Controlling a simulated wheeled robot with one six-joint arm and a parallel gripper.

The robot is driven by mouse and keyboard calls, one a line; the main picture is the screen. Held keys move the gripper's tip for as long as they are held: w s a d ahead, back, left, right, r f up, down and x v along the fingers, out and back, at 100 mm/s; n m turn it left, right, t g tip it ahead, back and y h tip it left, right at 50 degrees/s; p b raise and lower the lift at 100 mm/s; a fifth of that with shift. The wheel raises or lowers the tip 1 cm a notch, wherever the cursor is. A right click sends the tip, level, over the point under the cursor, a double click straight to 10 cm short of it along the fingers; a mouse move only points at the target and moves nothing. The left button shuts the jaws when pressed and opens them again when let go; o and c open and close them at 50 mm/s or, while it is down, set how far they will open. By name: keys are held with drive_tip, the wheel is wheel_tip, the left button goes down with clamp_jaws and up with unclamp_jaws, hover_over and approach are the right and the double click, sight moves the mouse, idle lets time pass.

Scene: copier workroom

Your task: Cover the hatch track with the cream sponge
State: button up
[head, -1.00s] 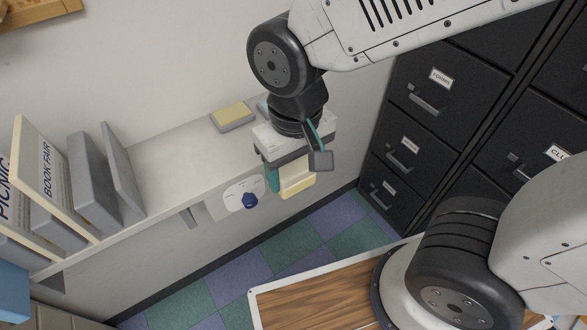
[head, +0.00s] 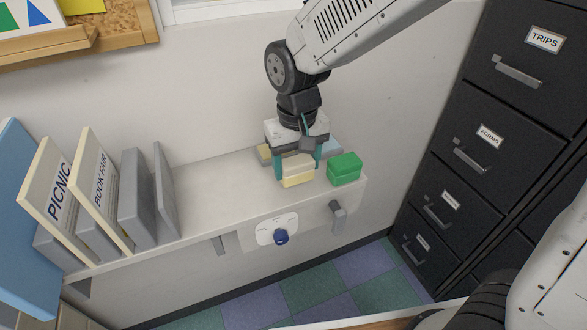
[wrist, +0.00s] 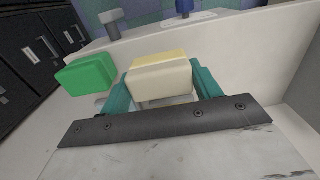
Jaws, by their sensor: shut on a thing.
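My gripper (head: 298,168) is shut on the cream sponge (head: 298,180), a pale block with a yellow layer. In the wrist view the cream sponge (wrist: 160,78) sits between the teal fingers of my gripper (wrist: 162,90). In the head view it is over the right part of the white shelf (head: 220,193), left of a green block. I cannot tell whether it touches the shelf top. A white frame (head: 225,10) is cut off at the top edge of the head view; I cannot tell whether it holds the hatch track.
The green block (head: 344,165) is close on the right. A yellow-topped block (head: 264,153) and a pale blue block (head: 328,147) are partly hidden behind my gripper. Upright books and grey holders (head: 137,190) fill the shelf's left. Dark filing cabinets (head: 465,145) stand right.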

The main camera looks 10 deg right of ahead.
sight(294, 156)
drive_tip(key=f, duration=0.1)
drive_tip(key=w+f, duration=0.1)
drive_tip(key=shift+w+a+f, duration=0.15)
drive_tip(key=shift+f, duration=0.5)
drive_tip(key=shift+f, duration=0.15)
drive_tip(key=o, duration=0.9)
drive_tip(key=shift+r, duration=3.95)
